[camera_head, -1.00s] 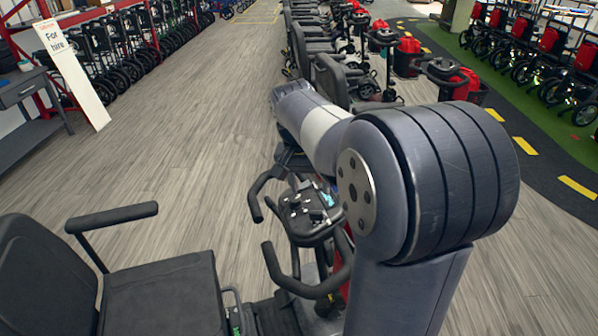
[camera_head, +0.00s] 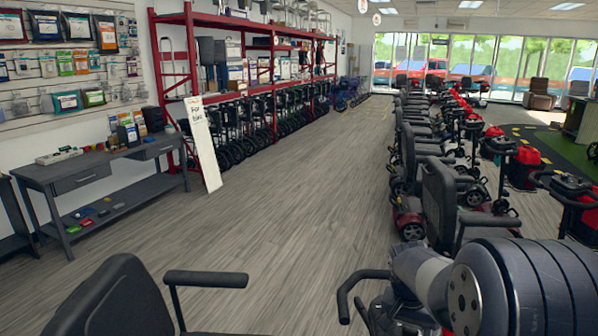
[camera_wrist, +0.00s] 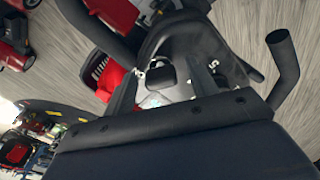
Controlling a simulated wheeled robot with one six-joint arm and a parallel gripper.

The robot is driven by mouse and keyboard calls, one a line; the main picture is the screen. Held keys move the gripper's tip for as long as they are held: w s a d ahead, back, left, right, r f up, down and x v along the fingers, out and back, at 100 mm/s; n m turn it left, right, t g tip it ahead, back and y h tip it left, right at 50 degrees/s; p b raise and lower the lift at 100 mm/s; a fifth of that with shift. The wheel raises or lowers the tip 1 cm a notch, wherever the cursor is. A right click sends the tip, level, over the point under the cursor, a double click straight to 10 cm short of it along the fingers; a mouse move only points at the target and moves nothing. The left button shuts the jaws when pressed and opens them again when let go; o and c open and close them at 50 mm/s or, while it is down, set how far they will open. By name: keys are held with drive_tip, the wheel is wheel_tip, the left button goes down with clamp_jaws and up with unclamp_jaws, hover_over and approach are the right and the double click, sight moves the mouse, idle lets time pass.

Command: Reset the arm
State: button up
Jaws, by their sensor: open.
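My gripper (camera_wrist: 163,82) shows in the wrist view, open, with its two dark fingers apart and nothing seen between them. Behind the fingers is the grey and black control panel (camera_wrist: 165,92) of a scooter, with a curved black handlebar (camera_wrist: 285,65) to the right. I cannot tell whether the fingers touch the panel. In the head view my arm fills the lower right and my gripper is hidden. A black handlebar (camera_head: 352,287) shows just left of the arm.
A black scooter seat (camera_head: 115,300) with an armrest stands at the lower left. A row of scooters (camera_head: 437,200) runs back on the right. A grey workbench (camera_head: 95,180), a white sign (camera_head: 203,145) and red shelving (camera_head: 275,100) line the left. The wooden aisle (camera_head: 290,190) is clear.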

wheel_tip(320, 180, up, 11)
drive_tip(key=a, duration=0.2)
drive_tip(key=f, duration=0.3)
drive_tip(key=d+f, duration=0.1)
drive_tip(key=f, duration=0.3)
drive_tip(key=d+f, duration=0.1)
drive_tip(key=f, duration=0.2)
drive_tip(key=shift+f, duration=0.5)
drive_tip(key=n+p, duration=0.2)
drive_tip(key=n, duration=0.4)
drive_tip(key=shift+d, duration=0.1)
drive_tip(key=n+y+p, duration=0.1)
drive_tip(key=n+p, duration=0.1)
drive_tip(key=n, duration=0.4)
drive_tip(key=shift+d, duration=0.1)
wheel_tip(320, 180, up, 11)
drive_tip(key=a, duration=0.1)
drive_tip(key=shift+s+f, duration=0.2)
drive_tip(key=shift+s, duration=0.15)
drive_tip(key=shift+a, duration=0.1)
